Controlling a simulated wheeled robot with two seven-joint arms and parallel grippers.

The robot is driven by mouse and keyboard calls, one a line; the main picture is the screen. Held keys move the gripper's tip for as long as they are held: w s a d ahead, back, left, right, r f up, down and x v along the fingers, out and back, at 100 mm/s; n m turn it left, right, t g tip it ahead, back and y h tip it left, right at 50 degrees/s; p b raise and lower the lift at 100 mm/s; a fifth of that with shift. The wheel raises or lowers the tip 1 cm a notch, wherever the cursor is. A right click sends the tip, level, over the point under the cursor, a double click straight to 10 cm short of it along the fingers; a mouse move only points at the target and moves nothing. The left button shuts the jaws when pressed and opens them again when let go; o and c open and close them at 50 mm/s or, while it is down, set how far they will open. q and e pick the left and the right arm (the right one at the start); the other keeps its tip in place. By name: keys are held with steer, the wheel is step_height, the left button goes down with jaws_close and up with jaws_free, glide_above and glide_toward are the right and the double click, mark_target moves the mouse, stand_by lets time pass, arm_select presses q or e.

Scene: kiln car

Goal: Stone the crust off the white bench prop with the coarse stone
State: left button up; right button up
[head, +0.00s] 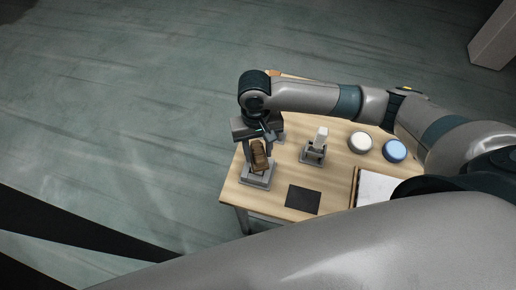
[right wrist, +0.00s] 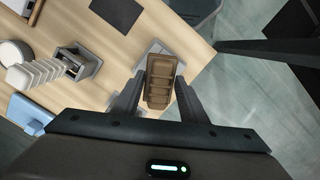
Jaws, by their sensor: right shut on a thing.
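My right gripper (head: 258,152) is shut on a brown block with several ridges, probably the coarse stone (right wrist: 160,83), between its two fingers in the right wrist view. In the head view the stone (head: 259,160) is upright, over or in a grey stand (head: 255,181) at the table's left corner; whether it touches the stand I cannot tell. The white bench prop (head: 321,134) stands in a grey holder (head: 313,155) to the right, apart from the gripper. In the wrist view the prop (right wrist: 38,74) looks ribbed; I cannot make out crust. My left gripper is not in view.
A white round pot (head: 360,142) and a blue one (head: 394,151) stand right of the holder. A dark mat (head: 303,200) lies near the front edge. A wood-edged tray (head: 354,186) with a white sheet is at the right. The wooden table (head: 270,203) is bare between stand and mat.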

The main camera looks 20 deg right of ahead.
steer(key=shift+w, duration=0.1)
stand_by(0.3)
steer(key=shift+w, duration=1.2)
steer(key=shift+f, duration=0.65)
stand_by(0.8)
steer(key=shift+s, duration=0.15)
steer(key=shift+s+a, duration=0.1)
steer(key=shift+s, duration=2.3)
steer(key=shift+w, duration=2.6)
